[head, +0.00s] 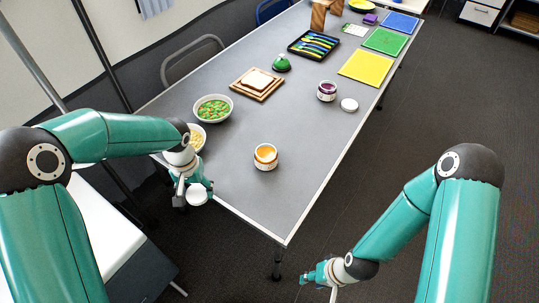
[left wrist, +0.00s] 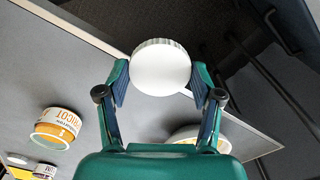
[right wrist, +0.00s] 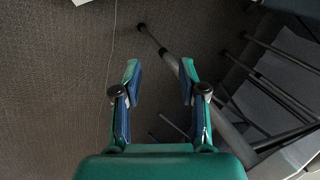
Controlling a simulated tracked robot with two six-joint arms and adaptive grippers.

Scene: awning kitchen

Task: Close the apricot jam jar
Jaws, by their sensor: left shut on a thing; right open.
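The apricot jam jar (head: 265,157) stands upright and open on the grey table, orange jam showing at its top. In the left wrist view the jar (left wrist: 57,128) shows its apricot label. My left gripper (left wrist: 160,72) is shut on a round white lid (left wrist: 161,67), holding it by its edges. In the head view this gripper (head: 199,188) is at the table's near left edge, left of and nearer than the jar, with the lid (head: 197,195) partly hidden. My right gripper (right wrist: 158,75) is open and empty over the floor, off the table's right side; it also shows in the head view (head: 308,275).
A bowl of pasta-like pieces (head: 196,137) and a bowl of vegetables (head: 213,108) stand left of the jar. Further back are a dark jam jar (head: 326,91), a loose white lid (head: 349,105), bread on a board (head: 256,84) and a green bell (head: 281,63). Table around the apricot jar is clear.

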